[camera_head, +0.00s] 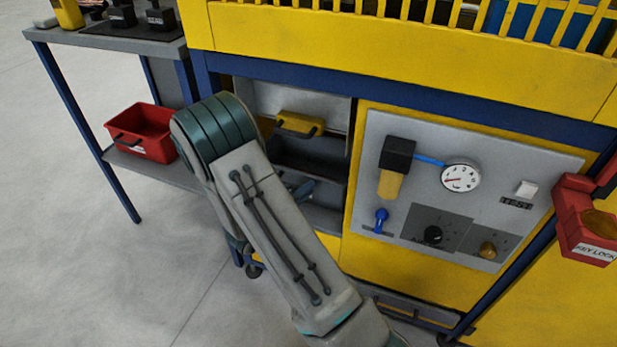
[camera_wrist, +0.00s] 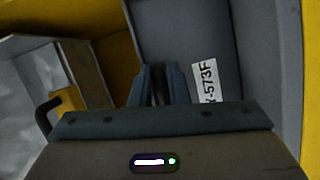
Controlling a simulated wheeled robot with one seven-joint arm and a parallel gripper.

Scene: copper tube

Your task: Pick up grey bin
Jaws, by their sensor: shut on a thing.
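The grey bin (camera_wrist: 205,40) fills the upper middle of the wrist view as grey walls with a white label that reads in part "573F". My gripper (camera_wrist: 158,72) is in front of it, its two blue-grey fingers close together on a narrow dark part between them, which looks like the bin's handle. In the head view my arm crosses the cabinet opening and hides most of the gripper and the bin. Only a bit of the gripper (camera_head: 303,188) shows past the arm there.
A yellow bin (camera_head: 300,124) with a black handle sits higher in the opening. A red bin (camera_head: 148,127) stands on the side table's lower shelf. A grey control panel (camera_head: 450,190) is right of the opening. Open floor lies at the left.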

